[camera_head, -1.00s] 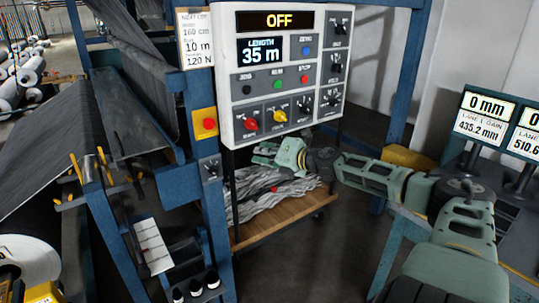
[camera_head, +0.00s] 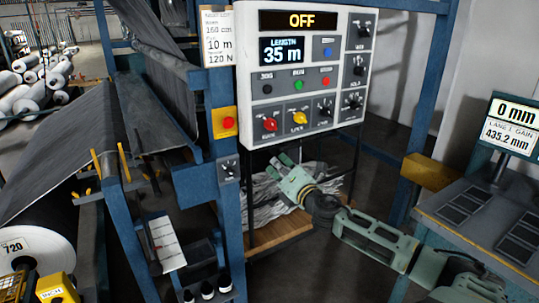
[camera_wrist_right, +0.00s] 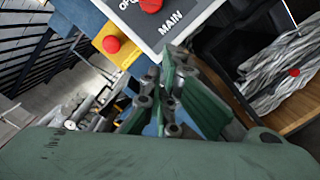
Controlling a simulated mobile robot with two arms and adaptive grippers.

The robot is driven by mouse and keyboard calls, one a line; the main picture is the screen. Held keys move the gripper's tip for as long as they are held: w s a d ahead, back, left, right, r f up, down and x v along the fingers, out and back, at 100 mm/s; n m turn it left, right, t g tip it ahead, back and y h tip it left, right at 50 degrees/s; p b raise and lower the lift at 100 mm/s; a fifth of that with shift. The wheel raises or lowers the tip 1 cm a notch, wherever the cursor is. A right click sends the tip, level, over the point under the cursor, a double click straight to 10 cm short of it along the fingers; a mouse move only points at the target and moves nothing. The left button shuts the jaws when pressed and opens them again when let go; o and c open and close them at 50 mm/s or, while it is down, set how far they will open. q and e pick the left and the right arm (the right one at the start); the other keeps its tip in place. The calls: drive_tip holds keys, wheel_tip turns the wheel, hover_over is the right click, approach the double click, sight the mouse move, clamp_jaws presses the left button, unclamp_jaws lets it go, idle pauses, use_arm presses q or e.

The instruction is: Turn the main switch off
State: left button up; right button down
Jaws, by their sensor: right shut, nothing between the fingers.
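The white control panel (camera_head: 303,75) hangs on the blue frame, and its top display (camera_head: 301,20) reads OFF. The main switch (camera_head: 269,124) is a red rotary knob at the panel's lower left. It also shows at the top edge of the right wrist view (camera_wrist_right: 150,5), beside the label MAIN. My right gripper (camera_head: 281,165) is below the panel's lower edge, apart from the knob and pointing up-left. In the wrist view its fingers (camera_wrist_right: 167,58) are together and empty, just below the MAIN label. My left gripper is not in view.
A yellow box with a red button (camera_head: 228,122) is left of the panel on the blue post. A yellow knob (camera_head: 299,116) is right of the main switch. A wooden cart (camera_head: 275,232) with grey scraps stands below. A grey bench (camera_head: 485,215) is at right.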

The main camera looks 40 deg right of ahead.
sight(271, 125)
drive_tip(key=w+h, duration=0.1)
drive_tip(key=w, duration=0.2)
drive_tip(key=w+r+m+h, duration=0.1)
drive_tip(key=w, duration=0.2)
drive_tip(key=w+m, duration=0.1)
drive_tip(key=w, duration=0.2)
drive_tip(key=shift+w+d+r+h, duration=0.25)
drive_tip(key=shift+w+r+h, duration=0.05)
drive_tip(key=shift+r+h, duration=0.1)
drive_tip(key=shift+d+r+p, duration=0.45)
drive_tip(key=shift+d+p, duration=0.05)
drive_tip(key=shift+d, duration=0.15)
drive_tip(key=shift+d+r+p, duration=0.4)
drive_tip(key=shift+d+p, duration=0.05)
drive_tip(key=shift+d, duration=0.15)
drive_tip(key=shift+s+d+r, duration=0.25)
drive_tip(key=shift+d, duration=0.15)
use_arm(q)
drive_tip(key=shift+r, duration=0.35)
use_arm(e)
drive_tip(key=shift+w, duration=0.1)
